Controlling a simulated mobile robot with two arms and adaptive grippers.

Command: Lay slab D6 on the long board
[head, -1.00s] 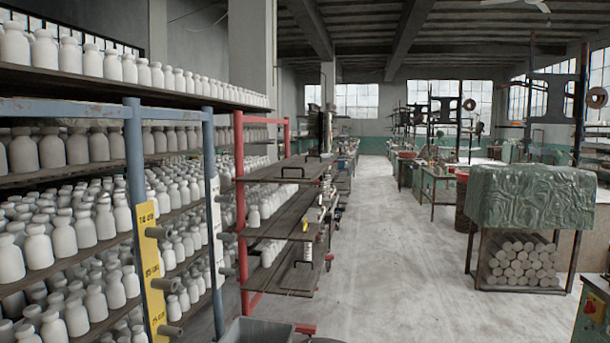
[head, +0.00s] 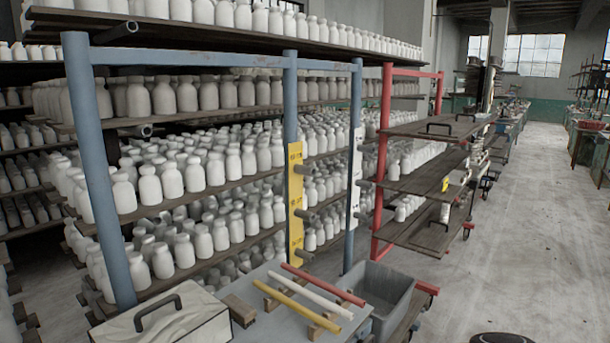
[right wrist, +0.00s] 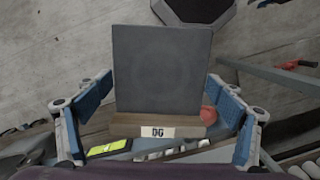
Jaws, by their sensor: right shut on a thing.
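In the right wrist view, a flat dark grey slab (right wrist: 162,65) stands against a wooden strip (right wrist: 190,131) with a white label that reads D6. My right gripper (right wrist: 160,98) has a blue-padded finger on each side of it and is shut on it; the exact contact at the pads is hard to see. My left gripper is not in view. In the head view, dark boards with black handles lie on the red rack, such as the top board (head: 435,127). I cannot tell which is the long board.
A bench (head: 262,330) in front holds red, white and yellow rods on wooden blocks. Beside it are a grey bin (head: 395,283) and a pale box with a handle (head: 165,325). Blue-framed shelves (head: 290,150) of white bottles fill the left. The aisle floor (head: 530,220) is open.

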